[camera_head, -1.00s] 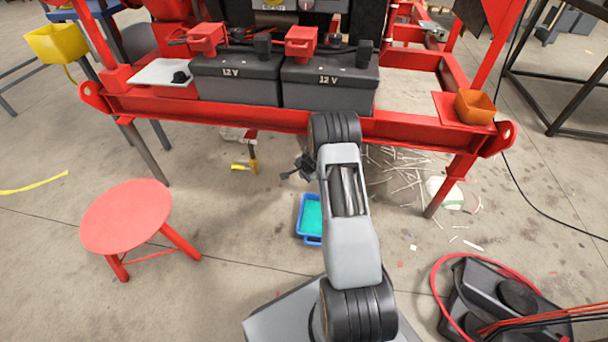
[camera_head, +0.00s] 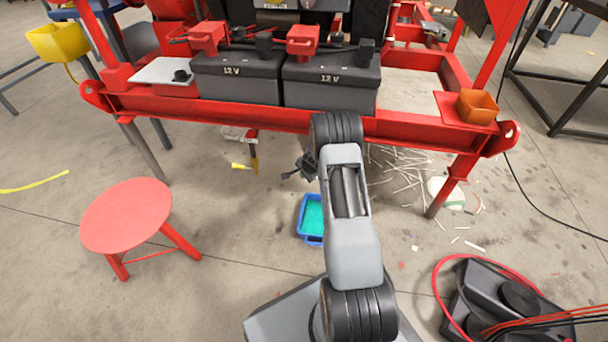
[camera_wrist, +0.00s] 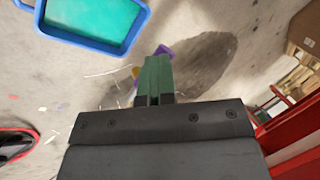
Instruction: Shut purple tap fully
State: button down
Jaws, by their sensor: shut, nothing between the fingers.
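The wrist view shows my gripper (camera_wrist: 157,64) with its green fingers together and nothing between them. A small purple piece (camera_wrist: 164,49), which looks like part of the purple tap, shows just beyond the fingertips, mostly hidden by them. I cannot tell whether the fingers touch it. A bit of yellow (camera_wrist: 135,72) shows left of the fingers. In the head view my gripper (camera_head: 300,169) is low, under the red frame, right of a hanging pipe with a yellow handle-like part (camera_head: 240,166). No purple shows clearly there.
A blue tray of teal liquid (camera_head: 301,225) lies on the floor below the gripper. The red frame beam (camera_head: 230,118) carries two black batteries (camera_head: 237,82) above. A red stool (camera_head: 127,215) stands at left. White sticks (camera_head: 400,170) litter the floor at right.

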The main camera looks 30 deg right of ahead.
jog(key=s+a+r+n+p, duration=0.25)
jog(key=a+r+p, duration=0.35)
jog(key=r, duration=0.8)
jog(key=s+a+r+n+y+p, duration=0.15)
jog(key=s+a+r+p, duration=0.25)
jog(key=r+p, duration=0.75)
jog(key=s+a+r+n+p, duration=0.3)
jog(key=a+r, duration=0.2)
jog(key=r, duration=1.2)
jog(key=s+a+r+n+p, duration=0.2)
jog(key=s+r+n+p, duration=0.2)
jog(key=s+r+p, duration=0.3)
jog(key=s+a+r+n+g+h+p, duration=0.1)
jog(key=s+a+r+n+p, duration=0.1)
jog(key=s+r+n+p, duration=0.3)
jog(key=s+a+f+p+v, duration=0.1)
jog(key=s+p+v, duration=0.2)
jog(key=v, duration=1.1)
jog(key=shift+p, duration=0.3)
